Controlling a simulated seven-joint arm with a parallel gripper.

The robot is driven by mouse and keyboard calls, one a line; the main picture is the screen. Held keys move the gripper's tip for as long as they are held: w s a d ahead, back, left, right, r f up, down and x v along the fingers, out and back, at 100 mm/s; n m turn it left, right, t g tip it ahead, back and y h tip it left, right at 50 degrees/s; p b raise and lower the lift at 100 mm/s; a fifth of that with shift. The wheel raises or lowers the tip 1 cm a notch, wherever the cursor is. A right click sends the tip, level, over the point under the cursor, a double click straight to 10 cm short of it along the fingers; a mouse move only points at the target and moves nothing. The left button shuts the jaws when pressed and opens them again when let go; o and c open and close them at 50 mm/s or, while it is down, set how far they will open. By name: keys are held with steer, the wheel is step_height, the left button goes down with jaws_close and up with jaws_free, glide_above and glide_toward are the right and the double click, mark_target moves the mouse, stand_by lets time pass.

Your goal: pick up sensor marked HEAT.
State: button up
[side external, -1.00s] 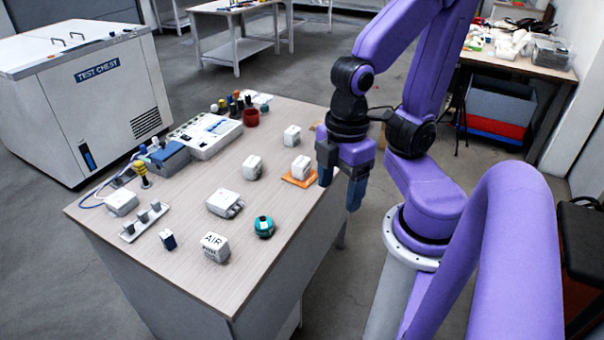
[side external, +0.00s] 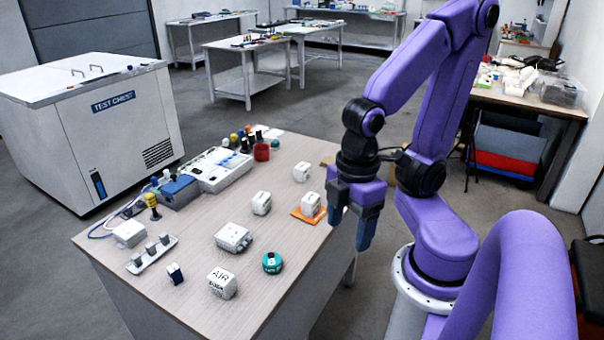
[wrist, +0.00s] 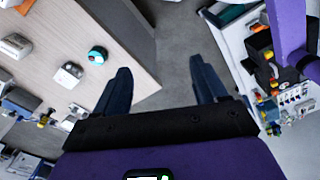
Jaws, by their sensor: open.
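Several white block-shaped sensors stand on the wooden table. One white block (side external: 310,203) sits on an orange pad (side external: 300,216) at the table's right edge. Others are a block (side external: 302,172) behind it, a block (side external: 261,203) to its left, and a block marked AIR (side external: 222,283) at the front. I cannot read HEAT on any of them. My gripper (side external: 352,228) is open and empty, pointing down just right of the table edge, beside the orange pad. In the wrist view my gripper (wrist: 160,68) has its fingers apart over the grey floor.
A teal round device (side external: 272,263), a white flat box (side external: 233,238) and a small dark-blue-and-white block (side external: 176,274) stand on the table (side external: 195,303). A red cup (side external: 262,152) and a white console (side external: 215,168) are at the back. A test chest (side external: 120,130) stands left.

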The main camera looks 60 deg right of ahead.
stand_by(0.4)
steer(key=w+d+f+t+h, duration=0.1)
steer(key=w+d+h, duration=0.15)
steer(key=w, duration=0.65)
steer(key=w+d+f+h, duration=0.1)
steer(key=w+f+h, duration=0.15)
steer(key=w, duration=0.65)
steer(key=n+g+h, duration=0.2)
steer(key=n+h, duration=0.2)
steer(key=h, duration=0.4)
glide_toward(296, 169)
steer(key=shift+n+h, duration=0.4)
steer(key=x, duration=0.8)
steer(key=shift+s+d+f, duration=0.1)
steer(key=shift+d+f, duration=0.1)
steer(key=shift+f, duration=0.15)
steer(key=shift+s+x, duration=0.15)
steer(key=shift+x, duration=1.4)
steer(key=shift+s+x, duration=0.2)
steer(key=shift+x, duration=1.4)
steer(key=shift+c, duration=0.3)
